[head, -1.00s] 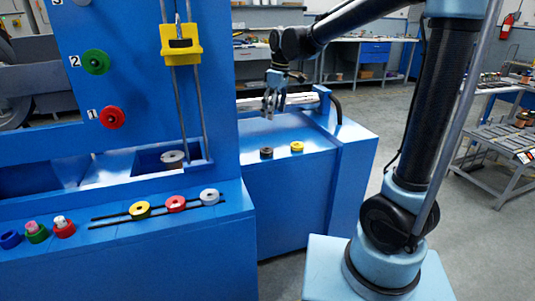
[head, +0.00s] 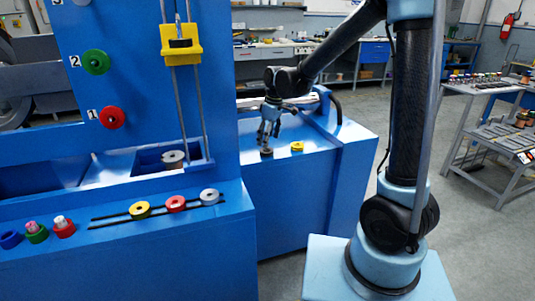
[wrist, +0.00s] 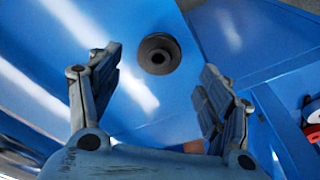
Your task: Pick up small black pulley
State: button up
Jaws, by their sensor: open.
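The small black pulley (head: 267,152) lies on the blue machine's top surface, to the left of a small yellow pulley (head: 298,147). In the wrist view the black pulley (wrist: 159,54) is a dark ring with a hole, seen between and beyond my two spread fingers. My gripper (head: 266,143) is open and points down just above the black pulley, partly covering it in the head view. In the wrist view my gripper (wrist: 160,85) has nothing between its fingers. I cannot tell the exact gap between fingertips and pulley.
The tall blue panel (head: 140,60) with green and red knobs stands left of my gripper. Yellow, red and grey pulleys sit on a front rail, the red one (head: 176,204) in the middle. The blue surface around the black pulley is mostly clear.

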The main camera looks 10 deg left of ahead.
aim_at(267, 151)
jog(key=shift+w+a+f, duration=0.1)
jog(key=shift+a+f, duration=0.05)
jog(key=shift+f, duration=1.15)
jog(key=shift+w+a+f, duration=0.1)
jog(key=shift+a+f, duration=0.05)
jog(key=shift+f, duration=1.1)
jog(key=c, duration=1.2)
